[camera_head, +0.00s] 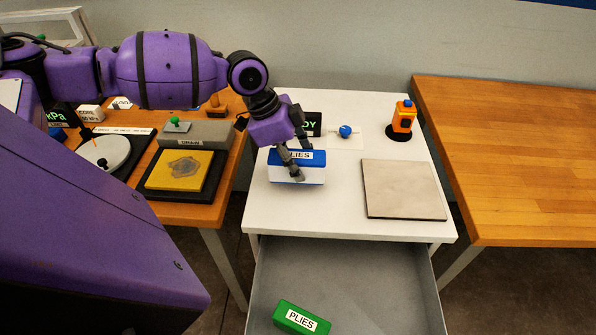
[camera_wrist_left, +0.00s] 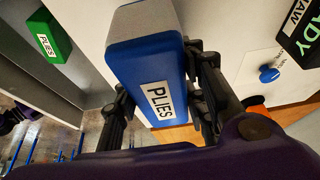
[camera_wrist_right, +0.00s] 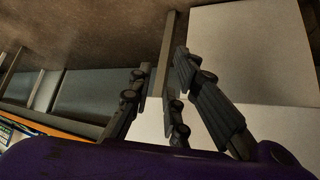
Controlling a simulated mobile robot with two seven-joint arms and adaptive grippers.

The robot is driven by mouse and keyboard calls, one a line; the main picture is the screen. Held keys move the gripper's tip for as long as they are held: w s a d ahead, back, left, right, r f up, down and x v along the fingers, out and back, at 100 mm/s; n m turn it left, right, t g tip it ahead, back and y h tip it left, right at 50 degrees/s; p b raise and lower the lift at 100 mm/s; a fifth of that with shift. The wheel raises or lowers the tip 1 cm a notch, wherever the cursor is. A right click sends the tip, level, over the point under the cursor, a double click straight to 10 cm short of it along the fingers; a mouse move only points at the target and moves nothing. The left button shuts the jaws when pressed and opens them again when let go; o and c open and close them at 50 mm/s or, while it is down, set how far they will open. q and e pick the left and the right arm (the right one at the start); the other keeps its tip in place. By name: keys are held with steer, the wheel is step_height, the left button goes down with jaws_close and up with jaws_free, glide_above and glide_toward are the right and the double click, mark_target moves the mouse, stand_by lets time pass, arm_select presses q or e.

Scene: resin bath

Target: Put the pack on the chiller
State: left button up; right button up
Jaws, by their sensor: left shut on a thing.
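The pack is a blue and white box labelled PLIES (camera_head: 310,177), and it also shows in the left wrist view (camera_wrist_left: 146,60). My left gripper (camera_head: 294,168) is shut on it, with fingers on both sides, over the front left of the white table top. I cannot tell whether its underside touches the table. A flat pale grey plate (camera_head: 403,189), perhaps the chiller, lies bare to the right of the pack. My right gripper (camera_wrist_right: 165,85) is open and empty in the right wrist view; it does not show in the head view.
An open grey drawer (camera_head: 350,285) below the white top holds a green PLIES pack (camera_head: 301,318). An orange device (camera_head: 402,120) and a blue knob (camera_head: 345,131) stand behind. A wooden table (camera_head: 515,150) on the right is clear. A yellow plate (camera_head: 180,170) lies on the left bench.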

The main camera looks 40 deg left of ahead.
arm_select(q)
steer(key=shift+w+a+f, duration=0.25)
steer(key=shift+w+f, duration=0.1)
steer(key=shift+f, duration=0.1)
step_height(320, 180, down, 3)
steer(key=shift+f, duration=0.1)
arm_select(e)
steer(key=shift+f, duration=0.25)
arm_select(q)
steer(key=shift+f, duration=0.1)
steer(key=o, duration=1.1)
steer(key=shift+o, duration=1.3)
arm_select(e)
steer(key=shift+s+f, duration=0.1)
steer(key=shift+s, duration=0.35)
